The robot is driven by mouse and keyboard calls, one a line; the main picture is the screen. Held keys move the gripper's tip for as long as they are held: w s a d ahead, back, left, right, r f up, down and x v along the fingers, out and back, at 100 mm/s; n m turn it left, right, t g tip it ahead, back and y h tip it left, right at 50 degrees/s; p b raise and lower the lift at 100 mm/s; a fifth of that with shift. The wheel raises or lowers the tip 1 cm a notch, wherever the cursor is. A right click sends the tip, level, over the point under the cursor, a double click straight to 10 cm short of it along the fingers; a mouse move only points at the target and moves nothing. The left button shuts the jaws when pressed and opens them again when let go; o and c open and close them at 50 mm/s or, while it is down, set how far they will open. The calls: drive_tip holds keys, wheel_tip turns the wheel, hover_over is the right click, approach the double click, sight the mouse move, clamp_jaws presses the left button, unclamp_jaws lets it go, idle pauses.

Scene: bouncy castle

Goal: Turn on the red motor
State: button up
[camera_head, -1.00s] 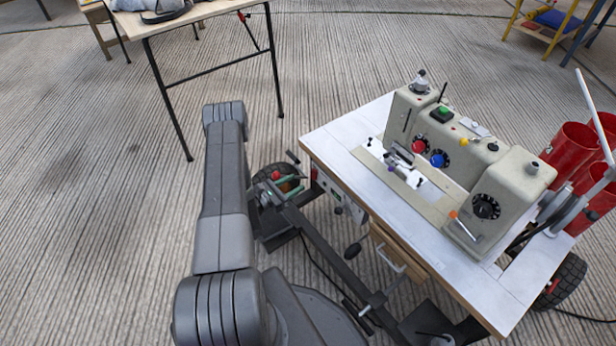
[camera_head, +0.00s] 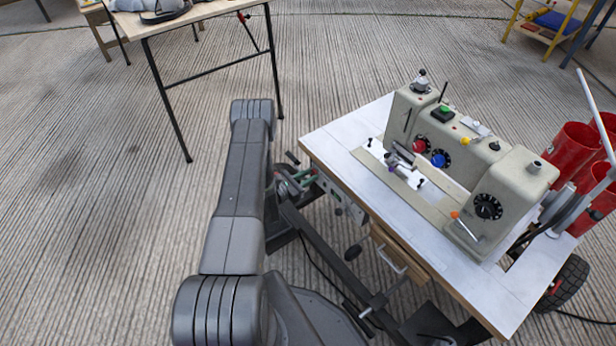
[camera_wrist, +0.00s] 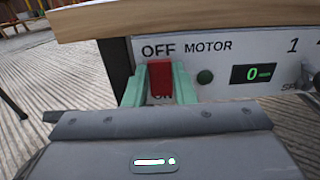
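The red motor switch (camera_wrist: 160,80) shows in the wrist view on a white panel (camera_wrist: 215,68), below the words OFF and MOTOR. Part of the word ON shows beneath it. My gripper (camera_wrist: 160,88) has its green fingers open, one on each side of the switch in that view. I cannot tell whether they touch it. In the head view my gripper (camera_head: 292,181) is beside the left edge of the machine table, at the panel under the tabletop. The switch is too small to make out clearly there.
The machine table (camera_head: 340,140) carries a grey machine (camera_head: 505,185) with knobs and a green button. A drawer (camera_head: 400,250) hangs below. In the wrist view the tabletop edge (camera_wrist: 200,18) lies just above the panel, with a display (camera_wrist: 253,74) reading 0. Red bins (camera_head: 570,150) stand at right.

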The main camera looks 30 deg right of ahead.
drive_tip(key=shift+c, duration=0.6)
drive_tip(key=h+b, duration=0.1)
drive_tip(key=b, duration=0.2)
drive_tip(key=f+h+b, duration=0.1)
drive_tip(key=h+b, duration=0.1)
drive_tip(key=b, duration=0.2)
drive_tip(key=shift+f, duration=0.1)
drive_tip(key=o, duration=1)
drive_tip(key=shift+a, duration=0.1)
drive_tip(key=p+v, duration=0.2)
drive_tip(key=v, duration=1.1)
drive_tip(key=shift+a+f, duration=0.2)
drive_tip(key=shift+a, duration=0.1)
